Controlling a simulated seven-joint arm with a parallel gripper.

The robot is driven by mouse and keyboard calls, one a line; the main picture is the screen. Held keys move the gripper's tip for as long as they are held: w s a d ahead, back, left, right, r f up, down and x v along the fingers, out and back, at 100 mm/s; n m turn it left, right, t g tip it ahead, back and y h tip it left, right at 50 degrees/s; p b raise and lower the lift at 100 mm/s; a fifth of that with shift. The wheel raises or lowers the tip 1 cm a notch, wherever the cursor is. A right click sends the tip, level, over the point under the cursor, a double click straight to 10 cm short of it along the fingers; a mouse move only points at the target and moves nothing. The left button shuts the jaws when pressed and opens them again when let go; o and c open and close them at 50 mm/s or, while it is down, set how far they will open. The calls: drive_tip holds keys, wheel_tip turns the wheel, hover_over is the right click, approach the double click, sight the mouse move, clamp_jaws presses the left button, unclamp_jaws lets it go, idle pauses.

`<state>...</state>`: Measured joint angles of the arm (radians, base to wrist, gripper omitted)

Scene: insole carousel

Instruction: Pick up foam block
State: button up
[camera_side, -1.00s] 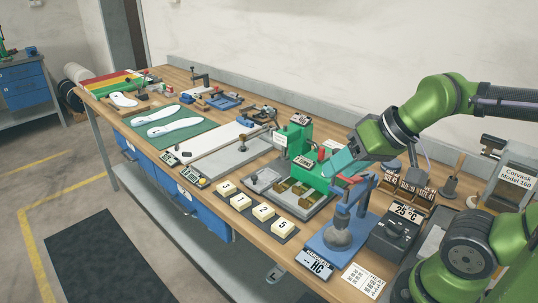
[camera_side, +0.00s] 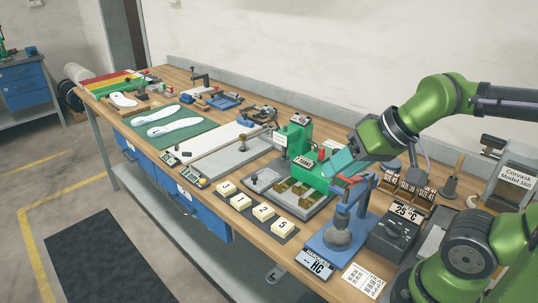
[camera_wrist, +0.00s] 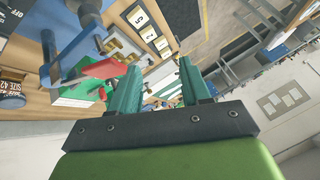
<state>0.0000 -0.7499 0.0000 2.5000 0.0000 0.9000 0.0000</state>
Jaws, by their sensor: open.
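Several cream blocks with printed numbers, which look like the foam blocks, lie in a row on a dark strip at the bench's front edge; the one marked 5 (camera_side: 282,227) is nearest. They also show in the wrist view, with the 5 block (camera_wrist: 137,18) near the top. My gripper (camera_side: 331,168) has teal fingers and hangs above the bench, behind and to the right of the row. In the wrist view my gripper (camera_wrist: 158,78) has its fingers apart with nothing between them.
A blue press (camera_side: 342,232) stands right of the blocks, with a dark control box (camera_side: 393,238) beside it. A green machine (camera_side: 318,172) with a grey tray of small blocks stands behind the row. White insoles (camera_side: 172,127) lie on a green mat farther left.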

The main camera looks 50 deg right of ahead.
drive_tip(key=shift+o, duration=0.5)
drive_tip(key=o, duration=0.5)
drive_tip(key=n+g+h, duration=0.2)
drive_tip(key=n+g, duration=0.1)
hover_over(226, 186)
drive_tip(key=s, duration=0.3)
wheel_tip(226, 186, down, 19)
drive_tip(key=shift+r, duration=0.15)
drive_tip(key=shift+w+x, duration=0.1)
drive_tip(key=shift+x, duration=1.3)
drive_tip(key=shift+w+x, duration=0.15)
drive_tip(key=shift+x, duration=1.3)
